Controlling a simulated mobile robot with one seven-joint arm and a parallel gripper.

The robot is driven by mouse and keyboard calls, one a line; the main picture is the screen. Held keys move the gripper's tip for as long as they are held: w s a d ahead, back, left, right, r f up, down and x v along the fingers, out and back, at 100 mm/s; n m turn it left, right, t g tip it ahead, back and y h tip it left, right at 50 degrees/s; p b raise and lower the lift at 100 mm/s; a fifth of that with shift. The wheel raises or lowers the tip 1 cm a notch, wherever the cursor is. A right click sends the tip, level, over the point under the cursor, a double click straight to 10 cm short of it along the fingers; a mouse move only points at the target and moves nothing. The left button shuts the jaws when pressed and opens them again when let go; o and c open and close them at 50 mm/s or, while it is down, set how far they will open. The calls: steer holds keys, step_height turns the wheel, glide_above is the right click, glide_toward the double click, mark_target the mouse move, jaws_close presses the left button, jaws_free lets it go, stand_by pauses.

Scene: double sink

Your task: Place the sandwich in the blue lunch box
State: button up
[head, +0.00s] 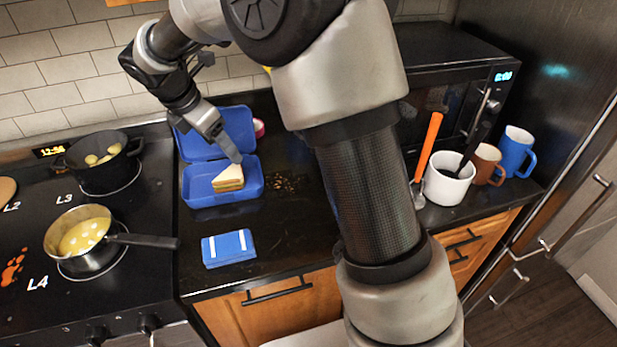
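The blue lunch box (193,191) stands with its lid (184,144) raised, on the black counter beside the stove. The sandwich (228,178), a cut wedge with pale bread and a brown side, lies inside the box's base. My gripper (232,153) points down just above and behind the sandwich, in front of the raised lid. Its fingers look apart from the sandwich. The view does not show clearly whether they are open or shut.
A smaller blue case with white stripes (228,249) lies in front of the box. A pan (77,237) and a black pot (97,162) stand on the stove at left. A white utensil holder (447,183), brown mug (487,164), blue mug (515,151) and microwave (455,80) are at right.

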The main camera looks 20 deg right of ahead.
steer(key=s+d+r+m+y, duration=0.1)
steer(key=s+d+r+m, duration=0.45)
steer(key=s, duration=0.25)
steer(key=s+d+r+m, duration=0.5)
steer(key=s+d+m, duration=0.1)
steer(key=s+m, duration=0.15)
steer(key=s+d+f+m+t+y, duration=0.1)
steer(key=s+d+m+t+y, duration=0.1)
steer(key=s+m, duration=0.9)
steer(key=shift+s+d, duration=0.4)
steer(key=shift+s, duration=0.65)
